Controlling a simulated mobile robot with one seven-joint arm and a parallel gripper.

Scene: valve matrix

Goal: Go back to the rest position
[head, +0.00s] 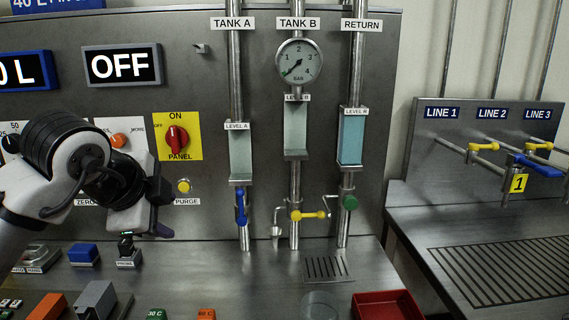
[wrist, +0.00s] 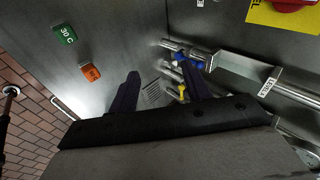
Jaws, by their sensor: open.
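My gripper (head: 157,212) is at the left in the head view, in front of the panel and above the bench. In the wrist view my gripper (wrist: 160,86) shows two dark fingers spread apart with nothing between them. Beyond the fingers are the blue valve handle (wrist: 187,60) and the yellow valve handle (wrist: 182,92). In the head view the blue handle (head: 241,207) hangs along the TANK A pipe. The yellow handle (head: 309,215) lies crosswise at the TANK B pipe. Both are apart from my gripper, to its right.
A red PANEL knob (head: 177,141) and a yellow PURGE button (head: 184,186) are close to my gripper. Blocks, including a blue one (head: 84,254), stand on the bench below. A red tray (head: 388,305) is front right. A LINE 1-3 manifold (head: 490,175) stands far right.

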